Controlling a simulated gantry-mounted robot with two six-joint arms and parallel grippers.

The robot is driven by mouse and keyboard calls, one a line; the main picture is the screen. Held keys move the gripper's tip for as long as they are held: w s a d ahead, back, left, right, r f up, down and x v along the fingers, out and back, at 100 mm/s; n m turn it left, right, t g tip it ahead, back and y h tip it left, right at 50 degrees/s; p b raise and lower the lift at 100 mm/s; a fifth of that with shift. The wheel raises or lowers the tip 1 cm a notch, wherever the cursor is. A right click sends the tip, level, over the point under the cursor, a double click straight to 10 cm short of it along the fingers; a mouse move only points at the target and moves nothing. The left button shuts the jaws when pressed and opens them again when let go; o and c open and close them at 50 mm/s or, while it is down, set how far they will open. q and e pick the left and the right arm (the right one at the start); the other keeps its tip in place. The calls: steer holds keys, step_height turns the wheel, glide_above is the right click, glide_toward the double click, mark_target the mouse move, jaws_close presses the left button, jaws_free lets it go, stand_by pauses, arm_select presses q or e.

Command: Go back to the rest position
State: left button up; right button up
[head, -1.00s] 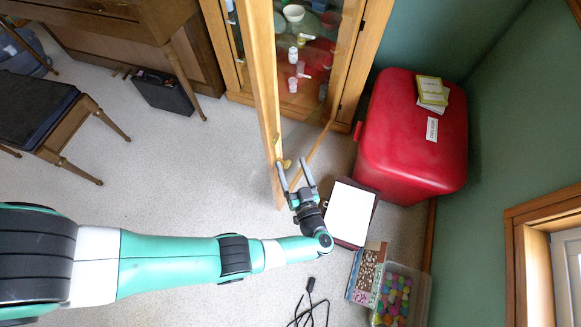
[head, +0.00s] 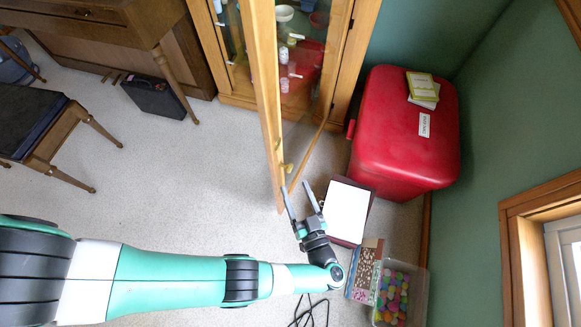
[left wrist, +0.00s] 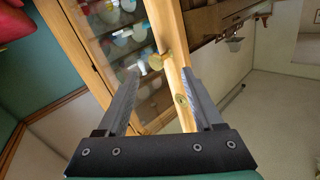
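My left gripper (head: 301,201) is open and empty, just below the free edge of the open cabinet door (head: 268,110). In the left wrist view the two fingers of the gripper (left wrist: 160,95) are spread wide, with the door's wooden edge (left wrist: 176,60) showing between them. The fingers look apart from the knob. My right gripper is in no view.
A glass-fronted cabinet (head: 335,75) holds cups and bowls. A red chest (head: 405,130) stands right of it. A white-topped item (head: 346,212), a bin of colored balls (head: 395,297) and a black cable (head: 308,312) lie near my arm.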

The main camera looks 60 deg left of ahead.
arm_select(q)
steer(key=v, duration=0.3)
steer(key=shift+s+d+b, duration=0.1)
steer(key=shift+d+b, duration=0.1)
steer(key=shift+b, duration=0.1)
